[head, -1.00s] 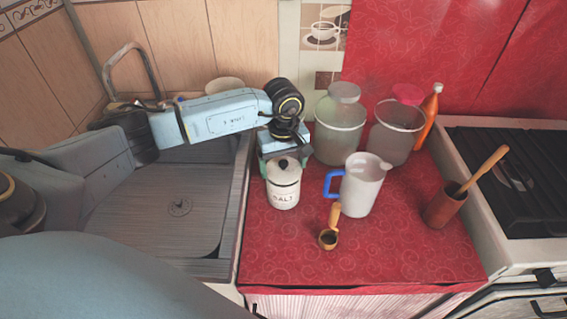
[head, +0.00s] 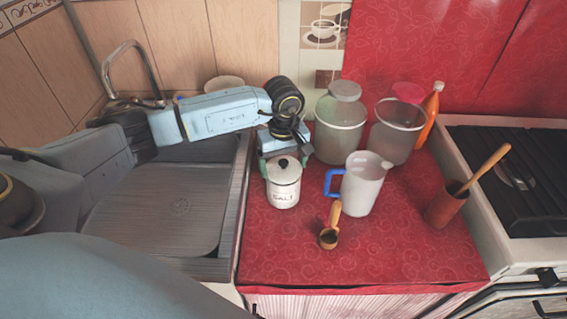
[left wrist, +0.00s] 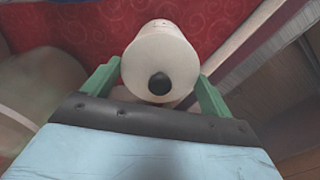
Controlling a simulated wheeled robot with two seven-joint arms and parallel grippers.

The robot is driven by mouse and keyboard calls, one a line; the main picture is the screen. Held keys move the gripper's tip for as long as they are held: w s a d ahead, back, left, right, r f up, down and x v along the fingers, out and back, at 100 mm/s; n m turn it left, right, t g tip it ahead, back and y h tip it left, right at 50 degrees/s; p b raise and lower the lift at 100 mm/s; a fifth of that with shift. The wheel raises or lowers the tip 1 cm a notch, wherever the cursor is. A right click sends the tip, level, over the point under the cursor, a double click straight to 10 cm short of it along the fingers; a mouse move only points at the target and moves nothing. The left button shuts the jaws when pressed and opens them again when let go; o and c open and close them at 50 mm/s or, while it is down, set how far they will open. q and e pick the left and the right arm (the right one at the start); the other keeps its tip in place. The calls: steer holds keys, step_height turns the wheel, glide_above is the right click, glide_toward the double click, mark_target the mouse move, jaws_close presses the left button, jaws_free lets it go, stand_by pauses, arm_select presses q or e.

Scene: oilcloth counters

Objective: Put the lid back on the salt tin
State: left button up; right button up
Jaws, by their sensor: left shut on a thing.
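The salt tin (head: 284,192) is white, marked SALT, and stands upright on the red oilcloth left of the jug. Its white lid (head: 274,167) with a black knob sits on top of the tin, with no clear gap showing. My left gripper (head: 284,162) reaches in from behind, its green fingers on either side of the lid, shut on it. In the left wrist view the lid (left wrist: 150,55) lies between the two fingers, knob towards the camera. The tin's body is mostly hidden there. My right gripper is not in view.
A white jug (head: 362,188) with a blue handle stands close right of the tin. Two clear canisters (head: 338,135) (head: 398,135) stand behind. The sink (head: 150,205) is left. The front right of the red counter is clear.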

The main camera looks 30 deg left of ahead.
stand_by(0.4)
arm_select(q)
steer(key=o, duration=0.8)
steer(key=shift+r+p, duration=2.05)
steer(key=shift+r, duration=1.5)
jaws_close()
